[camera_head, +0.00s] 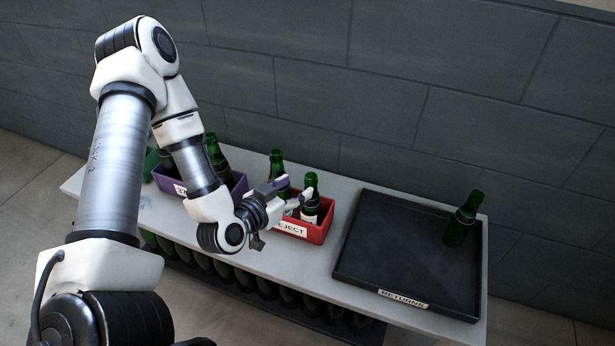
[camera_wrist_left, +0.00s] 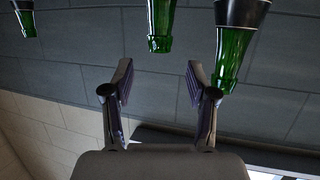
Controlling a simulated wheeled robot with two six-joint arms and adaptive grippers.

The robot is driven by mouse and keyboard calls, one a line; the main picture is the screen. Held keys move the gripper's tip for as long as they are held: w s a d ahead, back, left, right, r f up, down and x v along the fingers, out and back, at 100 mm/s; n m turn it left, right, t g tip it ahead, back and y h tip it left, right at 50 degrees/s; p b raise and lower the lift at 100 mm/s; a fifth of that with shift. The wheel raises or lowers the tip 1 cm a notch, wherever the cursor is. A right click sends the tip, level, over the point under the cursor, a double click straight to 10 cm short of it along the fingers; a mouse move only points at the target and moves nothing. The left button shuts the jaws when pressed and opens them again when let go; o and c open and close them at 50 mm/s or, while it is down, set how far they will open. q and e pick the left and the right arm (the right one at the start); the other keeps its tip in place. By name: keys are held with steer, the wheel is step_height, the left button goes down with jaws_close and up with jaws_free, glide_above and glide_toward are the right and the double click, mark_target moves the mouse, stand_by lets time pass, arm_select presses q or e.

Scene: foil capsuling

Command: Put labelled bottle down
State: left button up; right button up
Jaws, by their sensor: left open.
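My left gripper (camera_head: 292,194) is open over the red crate (camera_head: 318,233) marked "...EJECT". A green bottle with a pale label (camera_head: 310,211) stands in that crate, close beside the fingers. Another green bottle (camera_head: 277,160) stands behind the gripper, its lower part hidden. In the left wrist view my left gripper (camera_wrist_left: 159,78) has its fingers apart with nothing between them. Green bottle necks show beyond them, one in the middle (camera_wrist_left: 160,25) and one close to the right finger (camera_wrist_left: 236,50). I cannot tell whether a finger touches glass. My right gripper is out of view.
A black tray (camera_head: 372,215) marked "RETURNS" holds one green bottle (camera_head: 463,220) at its right side. A purple crate (camera_head: 240,184) with green bottles stands left, partly behind my arm. The pale table (camera_head: 320,272) has bare room along its front. Several bottles sit underneath; a grey wall is behind.

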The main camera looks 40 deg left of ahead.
arm_select(q)
steer(key=s+d+f+g+p, duration=0.2)
steer(key=s+d+f+g, duration=0.2)
steer(key=s+f+g, duration=0.3)
steer(key=s+d+f+g+p, duration=0.3)
steer(key=s+f+g, duration=0.4)
steer(key=s, duration=0.7)
steer(key=shift+s+d+f+n+g, duration=0.15)
steer(key=shift+d+f+n+g, duration=0.2)
steer(key=shift+d+f, duration=0.4)
